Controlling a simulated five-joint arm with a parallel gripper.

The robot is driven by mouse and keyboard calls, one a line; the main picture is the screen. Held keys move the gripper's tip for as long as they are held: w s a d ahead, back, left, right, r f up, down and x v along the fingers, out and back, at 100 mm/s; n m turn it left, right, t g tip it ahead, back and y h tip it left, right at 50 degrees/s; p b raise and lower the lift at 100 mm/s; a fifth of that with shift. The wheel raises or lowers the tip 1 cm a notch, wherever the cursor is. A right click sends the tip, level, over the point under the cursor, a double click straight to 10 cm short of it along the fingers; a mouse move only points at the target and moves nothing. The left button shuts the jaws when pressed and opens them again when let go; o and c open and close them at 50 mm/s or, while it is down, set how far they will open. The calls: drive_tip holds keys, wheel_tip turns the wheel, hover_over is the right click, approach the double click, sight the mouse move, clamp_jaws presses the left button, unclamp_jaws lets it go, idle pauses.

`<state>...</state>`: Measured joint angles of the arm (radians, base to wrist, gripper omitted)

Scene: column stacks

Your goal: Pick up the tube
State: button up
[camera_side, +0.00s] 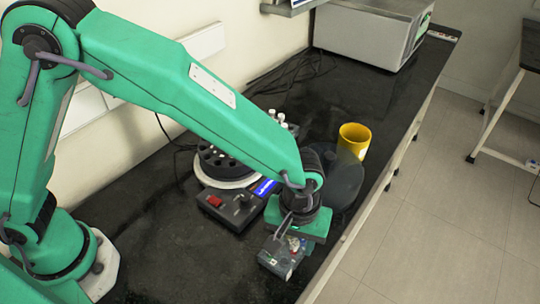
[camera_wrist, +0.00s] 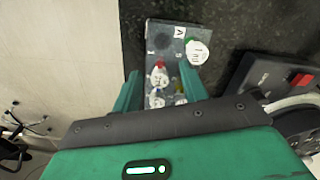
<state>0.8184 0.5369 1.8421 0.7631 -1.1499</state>
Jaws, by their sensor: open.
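A small grey rack (camera_side: 277,262) stands on the black bench near its front edge, below my gripper (camera_side: 292,230). In the wrist view the rack (camera_wrist: 160,38) holds several tubes with pale tops and small coloured parts. One tube top with red (camera_wrist: 158,76) lies between the two teal fingers of my gripper (camera_wrist: 160,72). Another, with a white top and green edge (camera_wrist: 197,52), sits beyond the right finger. The fingers are apart, above the rack. I cannot tell which tube is meant. The lower rack is hidden by my gripper.
A dark round device with a blue display (camera_side: 264,187) and red switch stands left of my gripper. A yellow cup (camera_side: 354,140) and a dark rounded object (camera_side: 343,184) stand behind it. A large pale box (camera_side: 365,30) is at the back. The bench's right edge is close.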

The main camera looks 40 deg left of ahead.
sight(295, 243)
clamp_jaws()
idle(0.4)
drive_tip(key=shift+r, duration=0.8)
wheel_tip(295, 243, up, 2)
drive_tip(key=shift+r, duration=0.2)
drive_tip(key=s+d+r, duration=0.2)
drive_tip(key=s+r, duration=0.5)
drive_tip(key=s, duration=0.4)
drive_tip(key=shift+s+d, duration=0.25)
drive_tip(key=shift+w, duration=0.15)
